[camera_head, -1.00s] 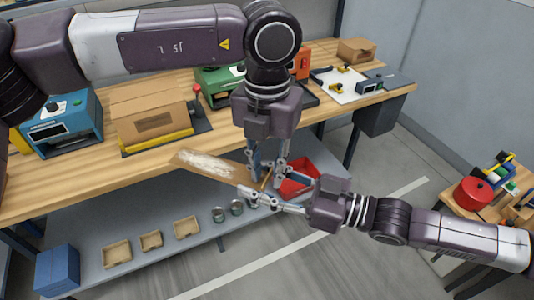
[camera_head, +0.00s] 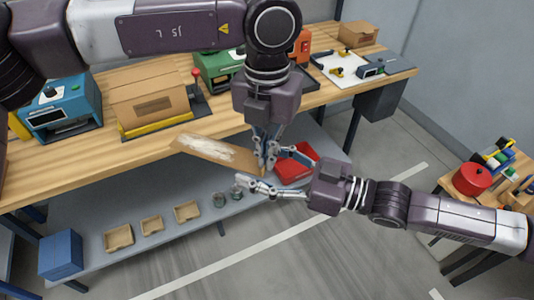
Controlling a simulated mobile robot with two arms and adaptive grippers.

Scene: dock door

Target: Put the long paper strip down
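The long paper strip (camera_head: 212,151) is a flat brown piece with a whitish patch. It hangs tilted in front of the workbench edge, over the lower shelf. My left gripper (camera_head: 267,164) points down from above and is shut on the strip's right end. My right gripper (camera_head: 254,174) comes in from the right with its fingers spread, close to that end and below the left fingers. It appears to be open and clear of the strip. The fingers of both grippers overlap in view, so the exact contact is partly hidden.
The wooden workbench (camera_head: 160,148) carries a blue machine (camera_head: 62,112), a cardboard box (camera_head: 150,103) and a green machine (camera_head: 217,70). A side table stands right.

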